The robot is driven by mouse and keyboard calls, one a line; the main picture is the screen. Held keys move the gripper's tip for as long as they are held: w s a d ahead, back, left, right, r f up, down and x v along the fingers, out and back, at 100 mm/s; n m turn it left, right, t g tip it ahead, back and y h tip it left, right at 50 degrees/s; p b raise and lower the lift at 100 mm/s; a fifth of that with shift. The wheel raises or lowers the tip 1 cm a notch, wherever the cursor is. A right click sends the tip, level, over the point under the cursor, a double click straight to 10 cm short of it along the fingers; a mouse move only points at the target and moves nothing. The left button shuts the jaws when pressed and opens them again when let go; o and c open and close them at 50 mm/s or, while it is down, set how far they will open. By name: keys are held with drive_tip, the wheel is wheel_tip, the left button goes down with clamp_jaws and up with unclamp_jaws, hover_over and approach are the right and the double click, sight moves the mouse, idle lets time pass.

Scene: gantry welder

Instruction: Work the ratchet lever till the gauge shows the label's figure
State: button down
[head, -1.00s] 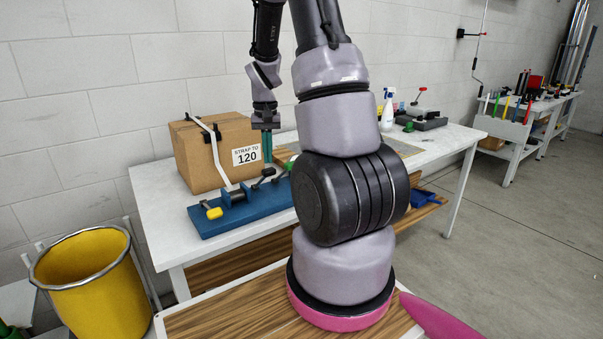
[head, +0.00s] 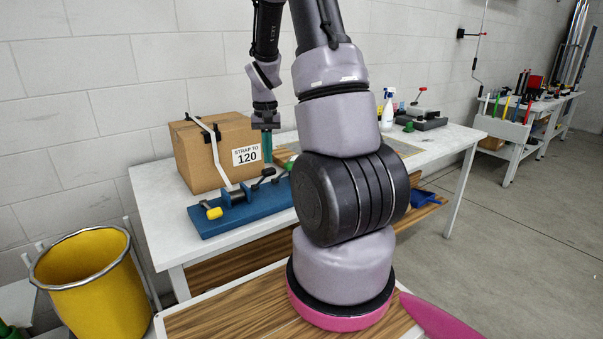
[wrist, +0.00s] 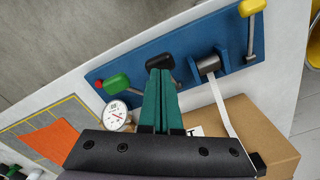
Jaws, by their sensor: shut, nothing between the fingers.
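A blue base plate (head: 208,227) on the bench carries a drum (wrist: 208,64) with a white strap. Three handles rise from it: yellow (head: 214,213), black (head: 266,172) and green (head: 289,167). A round white gauge (wrist: 115,113) with a red mark shows in the wrist view, its reading too small to tell. The label (head: 247,155) on the cardboard box (head: 195,165) reads "STRAP TO 120". My gripper (wrist: 160,74) is shut and empty, its green fingers pointing toward the black handle (wrist: 160,63). Whether they touch it I cannot tell. The green handle (wrist: 117,82) is beside them.
The strap (head: 218,155) runs over the box. A spray bottle (head: 388,110) and a grey device with a red-knobbed lever (head: 420,115) stand farther right on the white bench (head: 462,137). A yellow bin (head: 90,285) stands at the left. My arm hides the bench's middle.

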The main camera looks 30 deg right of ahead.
sight(271, 170)
drive_tip(key=shift+s+f, duration=0.35)
drive_tip(key=shift+f, duration=0.5)
drive_tip(key=shift+s+f, duration=0.35)
drive_tip(key=shift+f, duration=0.45)
drive_tip(key=shift+s+f, duration=0.25)
drive_tip(key=shift+f, duration=0.75)
drive_tip(key=shift+s+f, duration=0.3)
drive_tip(key=shift+f, duration=0.35)
drive_tip(key=shift+s+f, duration=0.3)
drive_tip(key=shift+f, duration=0.3)
wheel_tip(271, 170, up, 11)
